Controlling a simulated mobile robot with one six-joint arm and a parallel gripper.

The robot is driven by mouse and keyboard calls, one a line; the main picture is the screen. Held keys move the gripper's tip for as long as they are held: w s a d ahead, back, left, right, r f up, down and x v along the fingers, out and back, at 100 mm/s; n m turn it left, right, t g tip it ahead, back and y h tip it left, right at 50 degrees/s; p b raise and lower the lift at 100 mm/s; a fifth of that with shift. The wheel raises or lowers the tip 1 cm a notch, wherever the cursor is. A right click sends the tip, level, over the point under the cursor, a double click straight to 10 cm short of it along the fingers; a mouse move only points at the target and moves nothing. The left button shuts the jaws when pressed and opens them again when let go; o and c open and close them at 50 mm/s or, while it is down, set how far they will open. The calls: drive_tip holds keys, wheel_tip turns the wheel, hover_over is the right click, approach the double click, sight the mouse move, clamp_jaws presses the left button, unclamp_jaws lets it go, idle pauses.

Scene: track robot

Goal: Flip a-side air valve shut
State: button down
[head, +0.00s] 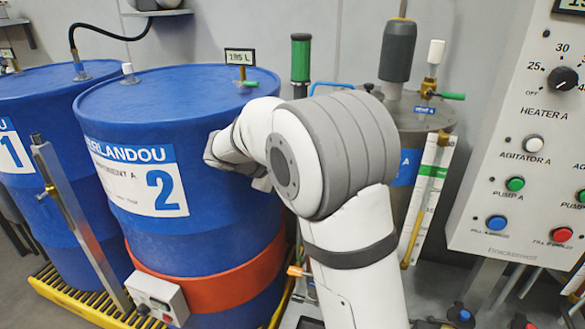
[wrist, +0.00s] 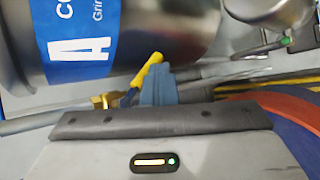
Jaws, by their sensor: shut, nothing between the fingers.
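In the wrist view, a yellow-handled lever (wrist: 149,70) slants beside a brass fitting (wrist: 104,101), below a steel tank (wrist: 165,35) with a blue label marked A. I cannot tell for sure that this lever is the a-side air valve. My gripper (wrist: 158,76) is shut and empty, its blue-grey fingertips right beside the yellow lever; I cannot tell whether they touch it. In the head view my arm hides the gripper and this lever. The tank's blue label (head: 408,167) shows partly behind my arm there.
A blue drum marked 2 (head: 200,240) with an orange band stands close left of my arm; another blue drum (head: 30,150) is farther left. A control panel (head: 520,150) is at right. A green-handled valve (head: 452,96) tops the tank. A blue-and-red curved surface (wrist: 290,125) lies close in the wrist view.

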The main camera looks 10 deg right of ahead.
drive_tip(key=h+p, duration=0.1)
drive_tip(key=r+n+h+p, duration=0.1)
drive_tip(key=h+p, duration=0.1)
drive_tip(key=d+n+g+h+p, duration=0.1)
drive_tip(key=shift+s+r+h+p, duration=0.15)
drive_tip(key=shift+s+h+p, duration=0.15)
drive_tip(key=shift+s+p, duration=0.1)
drive_tip(key=s+a, duration=0.4)
drive_tip(key=a, duration=0.7)
drive_tip(key=shift+a+r, duration=0.2)
drive_tip(key=shift+a, duration=0.15)
